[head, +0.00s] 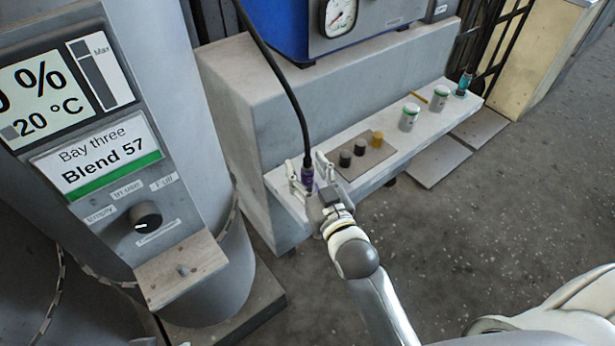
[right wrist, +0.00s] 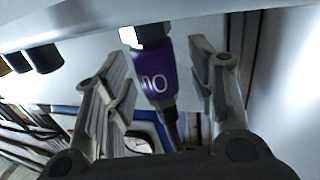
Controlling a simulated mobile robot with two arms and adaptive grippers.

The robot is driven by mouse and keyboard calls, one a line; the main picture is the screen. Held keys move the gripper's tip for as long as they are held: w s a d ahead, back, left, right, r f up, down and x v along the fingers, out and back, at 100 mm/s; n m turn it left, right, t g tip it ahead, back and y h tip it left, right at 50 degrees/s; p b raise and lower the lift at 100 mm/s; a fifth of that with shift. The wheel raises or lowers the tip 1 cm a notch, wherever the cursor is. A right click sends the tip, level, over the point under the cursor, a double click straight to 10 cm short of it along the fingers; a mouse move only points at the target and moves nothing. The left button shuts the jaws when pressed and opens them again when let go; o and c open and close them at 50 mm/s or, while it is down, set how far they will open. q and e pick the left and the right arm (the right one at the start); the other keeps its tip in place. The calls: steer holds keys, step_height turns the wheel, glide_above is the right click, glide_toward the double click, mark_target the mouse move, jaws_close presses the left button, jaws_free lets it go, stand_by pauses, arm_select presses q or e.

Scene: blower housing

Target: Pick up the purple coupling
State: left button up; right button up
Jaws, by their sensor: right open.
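The purple coupling (head: 308,178) hangs at the lower end of a black hose, near the left end of the grey ledge. My right gripper (head: 307,172) is open, with one finger on each side of the coupling. In the right wrist view the fingers of my right gripper (right wrist: 160,85) stand apart, with a visible gap between each finger and the coupling. My left gripper is not in view.
The black hose (head: 285,85) runs up from the coupling. Dark and yellow caps (head: 360,147) sit on a brown plate on the grey ledge (head: 395,150), with white-and-green containers (head: 409,117) farther right. A tank panel reading Blend 57 (head: 100,158) stands at left.

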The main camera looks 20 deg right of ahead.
mark_target(309, 161)
jaws_close()
stand_by(0.3)
steer(key=shift+r, duration=0.1)
step_height(309, 161, up, 4)
steer(key=shift+r+p, duration=0.1)
steer(key=shift+p, duration=0.75)
step_height(309, 161, up, 5)
steer(key=shift+f+p, duration=0.1)
steer(key=shift+p, duration=0.75)
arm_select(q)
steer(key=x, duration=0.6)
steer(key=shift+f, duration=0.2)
arm_select(e)
steer(key=shift+r, duration=0.45)
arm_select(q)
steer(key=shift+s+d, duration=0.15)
